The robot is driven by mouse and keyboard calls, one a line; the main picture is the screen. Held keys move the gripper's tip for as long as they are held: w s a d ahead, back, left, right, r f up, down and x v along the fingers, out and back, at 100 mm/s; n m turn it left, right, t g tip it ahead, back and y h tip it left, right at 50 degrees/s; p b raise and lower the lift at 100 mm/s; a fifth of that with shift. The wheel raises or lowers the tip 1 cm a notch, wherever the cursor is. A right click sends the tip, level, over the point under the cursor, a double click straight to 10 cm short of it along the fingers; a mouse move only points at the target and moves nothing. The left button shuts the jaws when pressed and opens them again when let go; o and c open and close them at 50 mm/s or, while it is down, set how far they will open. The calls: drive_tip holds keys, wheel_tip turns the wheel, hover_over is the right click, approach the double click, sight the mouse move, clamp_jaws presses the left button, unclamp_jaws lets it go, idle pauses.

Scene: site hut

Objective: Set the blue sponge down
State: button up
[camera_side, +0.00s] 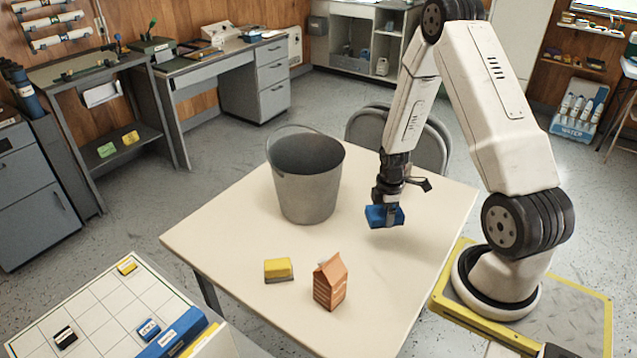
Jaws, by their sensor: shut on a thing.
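The blue sponge (384,216) is in my gripper (386,207), which points down over the right part of the cream table (220,252). My gripper is shut on the sponge. The sponge appears to be held above the tabletop, with a soft shadow on the table below and to its right; the exact height is hard to tell. The fingertips are partly hidden by the sponge.
A grey bucket (306,185) stands on the table left of my gripper. A yellow sponge (278,269) and an orange carton (330,283) are nearer the front. A folding chair (432,148) stands behind the table. The table's right front area is clear.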

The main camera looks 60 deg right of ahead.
hover_over(373, 231)
drive_tip(key=shift+s+a+f, duration=0.1)
drive_tip(key=shift+f, duration=1)
drive_tip(key=shift+s+a+f, duration=0.1)
drive_tip(key=shift+f, duration=1)
drive_tip(key=shift+w+d+f, duration=0.15)
drive_tip(key=shift+w+f, duration=0.1)
drive_tip(key=shift+f, duration=1.6)
drive_tip(key=shift+f, duration=0.1)
drive_tip(key=o, duration=0.9)
wheel_tip(373, 231, up, 12)
